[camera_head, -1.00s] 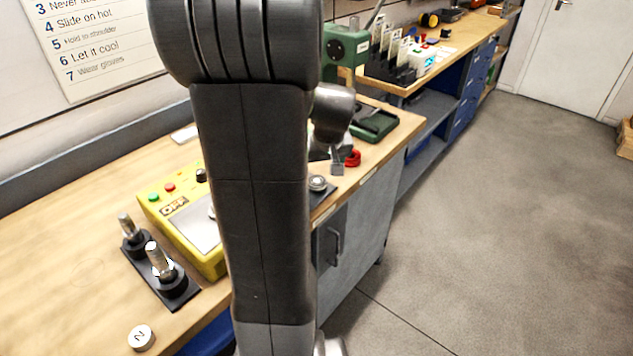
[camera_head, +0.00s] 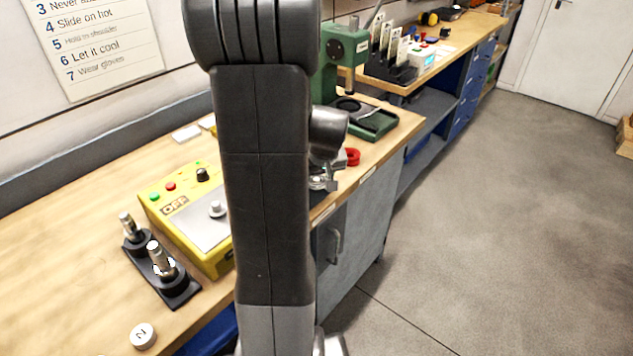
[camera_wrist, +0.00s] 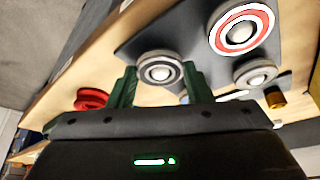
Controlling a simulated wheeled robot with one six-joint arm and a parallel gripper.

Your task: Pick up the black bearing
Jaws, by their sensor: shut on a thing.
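The black bearing (camera_wrist: 160,70), a dark-edged ring with a pale centre, is between the two green fingers of my gripper (camera_wrist: 160,78) in the wrist view. The fingers are shut on it from both sides. It is over the dark mat (camera_wrist: 150,38); I cannot tell whether it still touches the mat. In the head view my gripper (camera_head: 324,182) is low at the bench edge, and my arm hides most of the mat.
A red-ringed bearing (camera_wrist: 243,28) and a smaller grey one (camera_wrist: 255,72) lie beside it on the mat. A red ring (camera_head: 353,157) and a green press (camera_head: 345,50) are close behind. A yellow control box (camera_head: 180,205) stands left of my arm.

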